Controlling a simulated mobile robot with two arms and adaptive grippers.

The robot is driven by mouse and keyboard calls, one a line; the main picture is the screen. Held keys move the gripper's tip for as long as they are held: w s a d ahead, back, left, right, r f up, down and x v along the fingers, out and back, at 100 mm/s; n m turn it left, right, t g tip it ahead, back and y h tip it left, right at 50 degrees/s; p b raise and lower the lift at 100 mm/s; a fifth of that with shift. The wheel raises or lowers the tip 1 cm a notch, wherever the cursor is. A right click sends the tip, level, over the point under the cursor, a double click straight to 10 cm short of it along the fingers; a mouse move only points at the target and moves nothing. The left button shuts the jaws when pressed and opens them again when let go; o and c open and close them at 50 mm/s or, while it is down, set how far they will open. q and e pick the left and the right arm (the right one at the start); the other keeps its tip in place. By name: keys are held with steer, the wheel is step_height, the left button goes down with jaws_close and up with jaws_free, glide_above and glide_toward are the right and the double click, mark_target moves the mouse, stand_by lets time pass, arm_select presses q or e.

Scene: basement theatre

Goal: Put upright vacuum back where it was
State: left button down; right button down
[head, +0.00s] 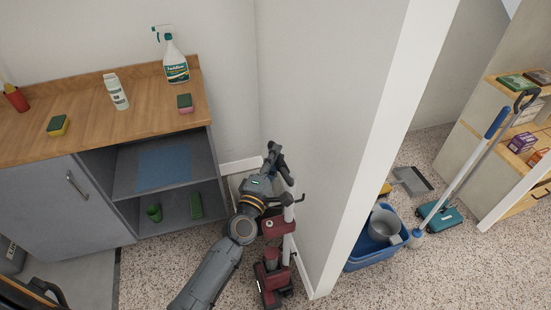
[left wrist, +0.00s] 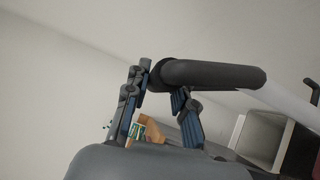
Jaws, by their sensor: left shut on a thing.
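The upright vacuum (head: 270,284) has a red base and a pale pole. It stands on the speckled floor close to the end of the partition wall. My left gripper (head: 276,166) is at the top of its pole. In the left wrist view, the vacuum's black handle (left wrist: 212,74) runs across the blue-padded fingers of my left gripper (left wrist: 160,98), which is shut on it. My arm hides part of the vacuum's pole and body in the head view. My right gripper is not in view.
A grey cabinet with a wooden top (head: 85,120) stands at left, holding a spray bottle (head: 176,68), a white bottle (head: 116,92) and sponges. The partition wall (head: 330,130) is just right of the vacuum. Beyond it are a blue tub (head: 365,256) and a mop (head: 465,170).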

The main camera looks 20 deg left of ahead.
arm_select(q)
steer(key=c, duration=1.5)
jaws_free()
steer(key=shift+s+f, duration=0.15)
steer(key=shift+f, duration=0.55)
steer(key=o, duration=0.4)
steer(key=shift+a, duration=0.1)
steer(key=shift+r, duration=0.4)
steer(key=shift+r+p, duration=0.5)
steer(key=shift+p, duration=0.2)
steer(key=shift+s+a+f+b, duration=0.2)
steer(key=shift+s+b, duration=0.25)
steer(key=shift+s, duration=1.5)
steer(key=shift+s+a+f+b, duration=0.2)
steer(key=shift+s+b, duration=0.3)
steer(key=shift+s, duration=1.45)
steer(key=shift+s+a+f+b, duration=0.15)
steer(key=shift+s+b, duration=0.3)
steer(key=shift+s, duration=1.5)
